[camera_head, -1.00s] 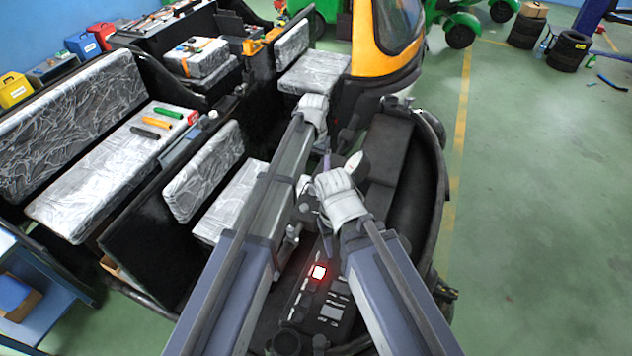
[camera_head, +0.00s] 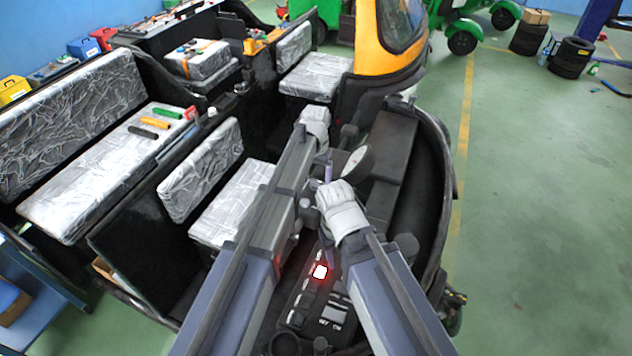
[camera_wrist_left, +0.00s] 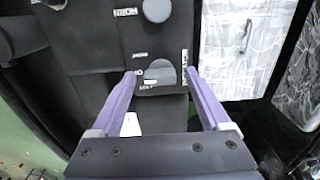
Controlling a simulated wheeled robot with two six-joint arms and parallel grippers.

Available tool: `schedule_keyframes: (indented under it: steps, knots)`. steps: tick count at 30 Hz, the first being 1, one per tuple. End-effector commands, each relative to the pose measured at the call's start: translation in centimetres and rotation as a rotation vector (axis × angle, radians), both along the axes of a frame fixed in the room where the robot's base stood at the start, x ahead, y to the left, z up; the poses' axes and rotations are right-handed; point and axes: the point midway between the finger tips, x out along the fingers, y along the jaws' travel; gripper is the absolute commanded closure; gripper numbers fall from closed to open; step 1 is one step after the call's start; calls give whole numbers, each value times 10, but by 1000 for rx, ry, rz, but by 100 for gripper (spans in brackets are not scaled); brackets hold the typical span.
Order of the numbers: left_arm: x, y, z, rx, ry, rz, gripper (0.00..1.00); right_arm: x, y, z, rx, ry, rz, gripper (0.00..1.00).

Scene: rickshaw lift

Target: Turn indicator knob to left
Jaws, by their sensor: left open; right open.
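The indicator knob (camera_wrist_left: 160,72) seems to be the grey rounded knob on the dark panel in the left wrist view. Small white lettering surrounds it, too blurred to read fully. My left gripper (camera_head: 327,165) reaches down over the dash in the head view. In the wrist view its two purple fingers are spread, one to each side of the knob, with a visible gap; whether they touch it I cannot tell. My right gripper (camera_head: 334,240) is lower in the head view, beside the console; its fingers are mostly hidden.
A red-lit switch (camera_head: 320,272) glows on the console between my arms. A round gauge (camera_head: 356,163) stands near my grippers. A round grey button (camera_wrist_left: 157,10) lies beyond the knob. Wrapped seats (camera_head: 235,200) are left; green floor (camera_head: 540,210) is open at right.

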Motion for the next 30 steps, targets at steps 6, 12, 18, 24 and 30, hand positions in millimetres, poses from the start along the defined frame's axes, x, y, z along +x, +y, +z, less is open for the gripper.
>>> schedule_keyframes:
  steps: [6,12,18,24,30]
  knots:
    - [0,0,1,0,0,0,31,0,0,1,0,0,0,50]
    - [0,0,1,0,0,0,54,0,0,1,0,0,0,50]
    - [0,0,1,0,0,0,76,0,0,1,0,0,0,50]
    - [0,0,1,0,0,0,99,0,0,1,0,0,0,50]
    - [0,0,1,0,0,6,100,0,0,1,0,0,0,50]
